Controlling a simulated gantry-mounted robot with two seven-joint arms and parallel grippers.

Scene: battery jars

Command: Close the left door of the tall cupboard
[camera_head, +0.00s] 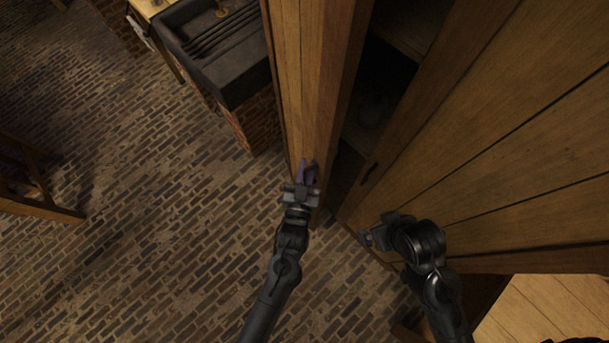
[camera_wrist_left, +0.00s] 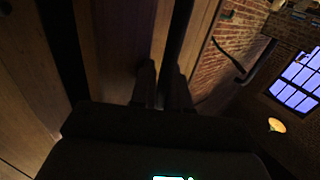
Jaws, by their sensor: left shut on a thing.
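The left door (camera_head: 312,80) of the tall cupboard stands ajar in the head view, with a dark gap between it and the right door (camera_head: 500,130). My left gripper (camera_head: 308,168) is at the lower free end of the left door and is shut on it. Whether the fingers hold a handle or the door's edge is too dark to tell. In the left wrist view the fingers (camera_wrist_left: 160,85) are dark shapes against the wood. My right gripper (camera_head: 372,238) is by the right door's near edge, its jaws unclear.
The dark cupboard interior (camera_head: 372,105) shows through the gap, with a shelf at the top. A dark sink (camera_head: 215,50) on a brick base stands left of the left door. A wooden piece of furniture (camera_head: 35,185) is at the far left. The brick floor (camera_head: 150,220) between is clear.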

